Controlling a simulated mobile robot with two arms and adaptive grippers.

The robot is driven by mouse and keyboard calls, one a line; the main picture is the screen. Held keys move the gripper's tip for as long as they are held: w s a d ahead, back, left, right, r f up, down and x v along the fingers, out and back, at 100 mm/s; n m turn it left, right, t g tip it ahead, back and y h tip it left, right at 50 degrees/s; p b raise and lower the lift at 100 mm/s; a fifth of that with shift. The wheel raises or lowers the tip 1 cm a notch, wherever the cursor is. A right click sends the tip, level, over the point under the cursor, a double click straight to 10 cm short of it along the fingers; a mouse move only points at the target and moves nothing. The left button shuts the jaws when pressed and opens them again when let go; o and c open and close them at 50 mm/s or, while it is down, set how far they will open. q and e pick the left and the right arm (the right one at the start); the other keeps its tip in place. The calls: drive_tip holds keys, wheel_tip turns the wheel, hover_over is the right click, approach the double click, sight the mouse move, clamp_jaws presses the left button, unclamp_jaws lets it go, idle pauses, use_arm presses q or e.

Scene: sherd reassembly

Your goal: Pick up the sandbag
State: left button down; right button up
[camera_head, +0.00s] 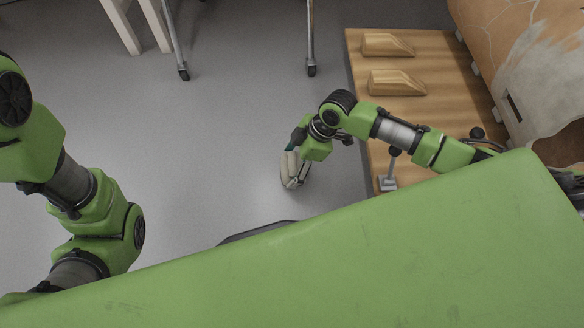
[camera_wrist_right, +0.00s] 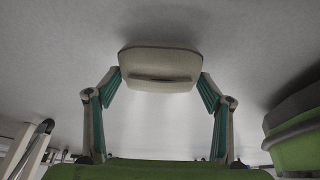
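The sandbag (camera_wrist_right: 160,62) is a small, pale beige, rounded block with a dark crease across its face in the right wrist view. My right gripper (camera_wrist_right: 160,78) has its two teal-padded fingers bent inward at the tips. They meet the left and right ends of the sandbag, so the gripper looks shut on it. In the head view the sandbag (camera_head: 286,172) shows as a pale shape at the right gripper (camera_head: 295,168), partly covered by it. Grey floor lies behind it. My left arm is at the left edge, but its gripper is out of view.
A wooden table (camera_head: 436,52) with two wooden wedge blocks (camera_head: 397,82) stands at the right. A large cracked, patched vessel (camera_head: 535,75) is beside them. Thin wheeled legs (camera_head: 311,40) stand at the back. The grey floor (camera_head: 215,135) between my arms is clear.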

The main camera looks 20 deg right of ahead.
drive_tip(key=c, duration=0.4)
drive_tip(key=shift+r, duration=0.15)
